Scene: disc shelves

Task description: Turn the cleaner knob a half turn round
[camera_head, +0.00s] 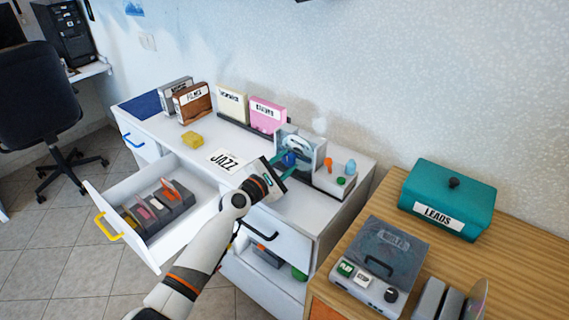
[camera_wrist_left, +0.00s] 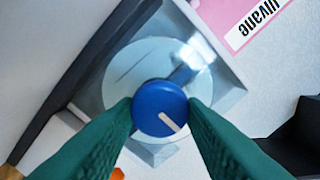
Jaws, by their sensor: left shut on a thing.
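The cleaner is a pale blue-grey upright device (camera_head: 312,146) on the white cabinet top, with a light disc (camera_wrist_left: 118,68) on its face. Its round blue knob (camera_wrist_left: 160,108) carries a white pointer line, which points to the lower right in the left wrist view. My left gripper (camera_wrist_left: 160,112) is shut on the knob, one green finger on each side. In the head view the left gripper (camera_head: 286,162) reaches the front of the cleaner and partly hides the knob (camera_head: 290,158). My right gripper is in neither view.
Right of the cleaner is a tray (camera_head: 333,184) with small bottles. A yellow block (camera_head: 191,139) and a JAZZ card (camera_head: 225,160) lie left. An open drawer (camera_head: 160,256) juts out below.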

